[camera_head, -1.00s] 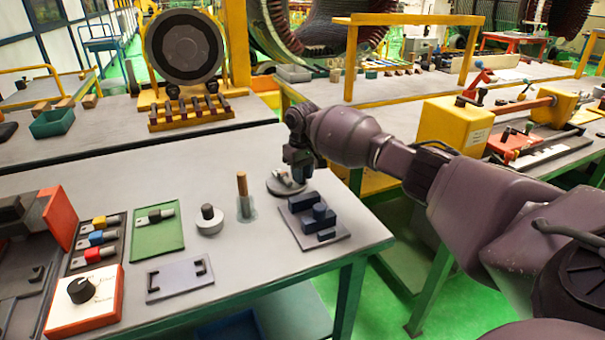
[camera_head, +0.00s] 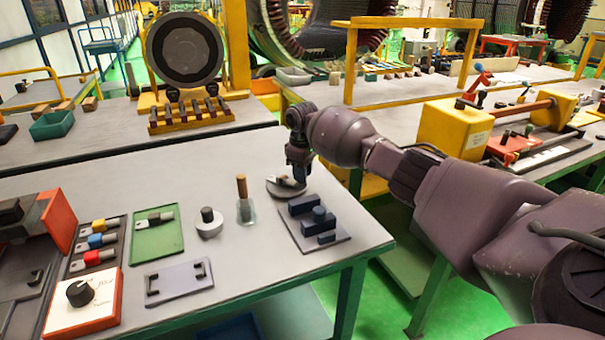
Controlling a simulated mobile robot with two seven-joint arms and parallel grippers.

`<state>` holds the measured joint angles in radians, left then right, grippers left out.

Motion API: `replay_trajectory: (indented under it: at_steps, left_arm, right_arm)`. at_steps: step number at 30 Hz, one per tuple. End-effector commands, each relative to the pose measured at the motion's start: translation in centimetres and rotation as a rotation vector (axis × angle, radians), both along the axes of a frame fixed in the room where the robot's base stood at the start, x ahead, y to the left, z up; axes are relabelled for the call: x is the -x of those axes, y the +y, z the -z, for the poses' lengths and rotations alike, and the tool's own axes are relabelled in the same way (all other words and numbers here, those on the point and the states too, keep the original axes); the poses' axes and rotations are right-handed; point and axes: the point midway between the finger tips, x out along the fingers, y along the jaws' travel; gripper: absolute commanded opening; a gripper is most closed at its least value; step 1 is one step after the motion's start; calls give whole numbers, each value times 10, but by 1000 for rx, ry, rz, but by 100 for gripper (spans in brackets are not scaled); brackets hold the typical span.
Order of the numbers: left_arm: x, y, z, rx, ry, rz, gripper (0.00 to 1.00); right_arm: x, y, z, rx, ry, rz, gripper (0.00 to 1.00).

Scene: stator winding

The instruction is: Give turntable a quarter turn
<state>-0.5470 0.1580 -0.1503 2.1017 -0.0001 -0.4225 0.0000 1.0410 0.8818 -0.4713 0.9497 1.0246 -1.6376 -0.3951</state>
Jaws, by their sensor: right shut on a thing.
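The turntable (camera_head: 276,192) is a small dark grey disc on the grey workbench, just behind the plate with dark blue blocks. Something small with a light part lies across its top. My right gripper (camera_head: 299,177) points down at the right side of the disc and is shut on a small part there, seemingly the turntable's handle. The gripper and wrist hide part of the disc's right side. My left gripper is not in view.
The base plate with dark blue blocks (camera_head: 341,238) is close in front of the turntable. A wooden-handled tool (camera_head: 242,190) stands upright to its left, beside a round knobbed weight (camera_head: 208,228). A green tray (camera_head: 172,247) lies farther left. The bench's right edge is near.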

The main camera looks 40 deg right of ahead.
Motion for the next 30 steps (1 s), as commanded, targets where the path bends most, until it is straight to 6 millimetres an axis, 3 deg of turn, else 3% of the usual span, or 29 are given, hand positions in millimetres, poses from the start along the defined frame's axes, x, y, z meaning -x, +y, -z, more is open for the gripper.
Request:
replay_trajectory:
  at_steps: [12, 30]
  left_arm:
    - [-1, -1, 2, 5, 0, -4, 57]
    - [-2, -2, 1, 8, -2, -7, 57]
  right_arm:
    - [-5, -2, 2, 0, 2, -120, 1]
    - [-6, -2, 1, -1, 1, -144, 1]
